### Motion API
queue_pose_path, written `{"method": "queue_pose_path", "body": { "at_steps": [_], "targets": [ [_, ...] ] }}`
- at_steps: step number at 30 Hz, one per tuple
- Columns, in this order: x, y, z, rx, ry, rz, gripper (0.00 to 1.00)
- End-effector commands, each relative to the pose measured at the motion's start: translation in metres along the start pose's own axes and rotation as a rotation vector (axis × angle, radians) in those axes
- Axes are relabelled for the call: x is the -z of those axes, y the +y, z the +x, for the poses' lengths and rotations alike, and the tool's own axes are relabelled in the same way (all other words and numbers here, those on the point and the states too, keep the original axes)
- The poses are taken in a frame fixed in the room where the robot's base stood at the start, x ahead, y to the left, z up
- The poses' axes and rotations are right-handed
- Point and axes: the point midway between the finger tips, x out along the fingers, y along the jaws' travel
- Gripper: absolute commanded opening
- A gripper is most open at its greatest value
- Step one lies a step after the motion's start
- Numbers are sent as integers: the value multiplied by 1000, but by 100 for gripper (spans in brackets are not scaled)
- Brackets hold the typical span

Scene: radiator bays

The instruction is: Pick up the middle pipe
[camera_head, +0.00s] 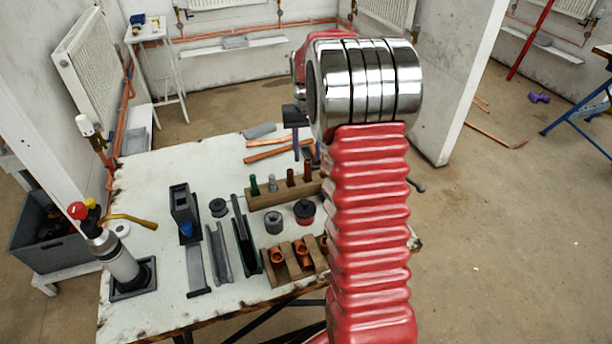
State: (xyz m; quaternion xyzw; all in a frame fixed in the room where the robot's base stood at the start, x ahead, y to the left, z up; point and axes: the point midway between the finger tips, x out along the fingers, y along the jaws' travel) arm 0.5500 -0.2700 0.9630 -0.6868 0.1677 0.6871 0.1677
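Two copper-coloured pipe lengths, an upper one (266,142) and a lower one (268,154), lie side by side near the far edge of the worn white table (160,190). Their right ends run close to or behind my gripper, so I cannot tell whether another pipe lies there or which is the middle one. My gripper (297,150) seems to be the dark part left of my chrome joint, pointing down beside the pipes' right ends. Its fingers are small and partly hidden. I see nothing clearly held. My red arm hides the table's right side.
A wooden rack (268,199) holds upright coloured pieces. A wooden block (280,282) holds copper fittings. Dark channels (242,235), a black-and-blue tool (183,205) and a gas torch (115,255) stand at left. A grey piece (258,130) lies at the far edge.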

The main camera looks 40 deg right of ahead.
Motion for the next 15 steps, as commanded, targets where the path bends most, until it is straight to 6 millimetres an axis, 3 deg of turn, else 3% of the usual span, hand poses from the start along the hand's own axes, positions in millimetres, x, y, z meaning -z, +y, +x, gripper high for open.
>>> {"method": "queue_pose_path", "body": {
  "at_steps": [7, 15],
  "targets": [
    [-2, 0, 34, 0, -3, 0, 39],
    [-1, 0, 43, 0, 1, 0, 39]
  ]
}}
